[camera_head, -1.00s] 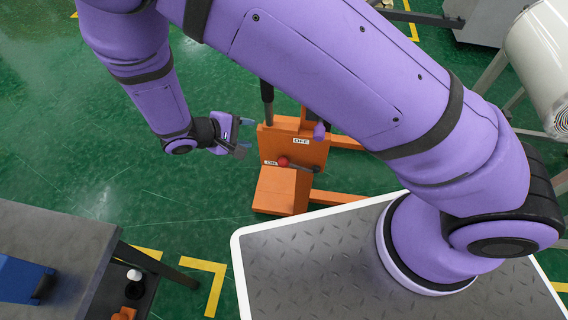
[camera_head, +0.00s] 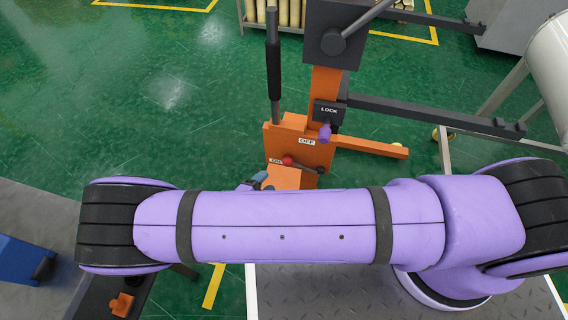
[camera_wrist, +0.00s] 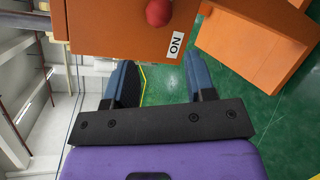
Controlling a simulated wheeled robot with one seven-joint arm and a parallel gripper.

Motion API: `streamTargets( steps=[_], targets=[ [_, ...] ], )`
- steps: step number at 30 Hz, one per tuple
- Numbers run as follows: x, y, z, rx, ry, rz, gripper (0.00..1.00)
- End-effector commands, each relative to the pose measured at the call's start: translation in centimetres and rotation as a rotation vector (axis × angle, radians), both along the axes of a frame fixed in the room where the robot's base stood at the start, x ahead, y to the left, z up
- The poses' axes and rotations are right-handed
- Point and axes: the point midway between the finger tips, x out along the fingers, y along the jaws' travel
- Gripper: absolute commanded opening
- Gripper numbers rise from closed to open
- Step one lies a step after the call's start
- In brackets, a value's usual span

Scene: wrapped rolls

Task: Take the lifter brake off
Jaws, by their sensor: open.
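The orange lifter (camera_head: 300,138) stands past my arm. On its face is a brake lever with a red knob (camera_head: 287,160) on a dark rod. The knob is beside the "ON" label (camera_head: 276,161), with the "OFF" label (camera_head: 306,141) higher up to the right. In the wrist view the red knob (camera_wrist: 158,12) is at the top, beyond the fingertips and apart from them. My gripper (camera_wrist: 161,75) is open, with nothing between its two blue-grey fingers. In the head view only a small part of my gripper (camera_head: 256,181) shows; my arm hides the rest.
A black "LOCK" box (camera_head: 328,110) with a purple knob (camera_head: 324,132) sits on the mast. Dark forks (camera_head: 430,110) reach right. A grey table (camera_head: 40,215) with a blue object (camera_head: 22,258) is at left. Green floor (camera_head: 130,110) is open left of the lifter.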

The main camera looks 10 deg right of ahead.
Motion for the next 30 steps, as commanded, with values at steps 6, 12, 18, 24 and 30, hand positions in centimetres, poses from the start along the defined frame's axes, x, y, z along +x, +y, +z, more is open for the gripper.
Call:
streamTargets(
  steps=[6,12,18,24,30],
  targets=[
    [2.6,-2.3,-0.7,-0.002,0.000,-0.004,0.50],
    [5.2,-4.5,-1.4,-0.002,0.001,-0.003,0.50],
    [6.9,-5.9,-1.8,0.000,0.000,-0.002,0.50],
    [7.4,-6.3,-2.0,0.001,0.001,-0.002,0.50],
    [7.5,-6.3,-2.0,0.001,0.001,-0.002,0.50]
  ],
)
